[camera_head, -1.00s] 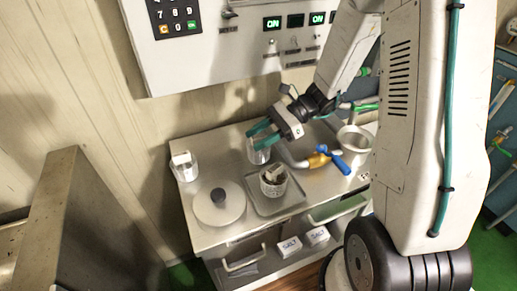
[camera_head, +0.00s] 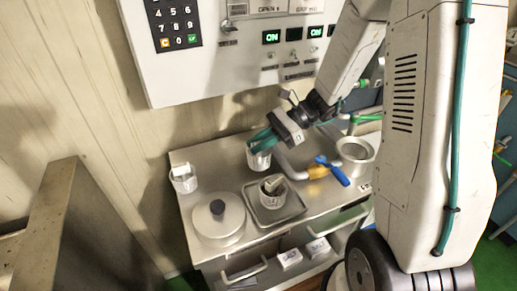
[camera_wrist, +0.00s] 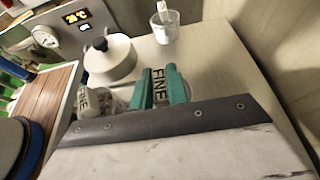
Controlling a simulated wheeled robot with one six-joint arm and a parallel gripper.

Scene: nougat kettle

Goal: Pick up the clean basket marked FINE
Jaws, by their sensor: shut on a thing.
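The basket marked FINE (camera_head: 258,159) is a small pale metal basket at the back of the steel counter. My gripper (camera_head: 260,140) has its green fingers shut on the basket's upper part. In the wrist view, the FINE tag (camera_wrist: 159,88) shows between the two green fingers of my gripper (camera_wrist: 160,85). The basket's body is mostly hidden there behind the fingers and the dark gripper edge. I cannot tell whether its base is clear of the counter.
A second basket (camera_head: 273,190) with something pale in it stands on a square tray (camera_head: 290,212). A lidded pot (camera_head: 230,228) and a small container (camera_head: 184,180) are to the left. A pipe with a blue-handled valve (camera_head: 335,172) and a round pan (camera_head: 357,150) are to the right.

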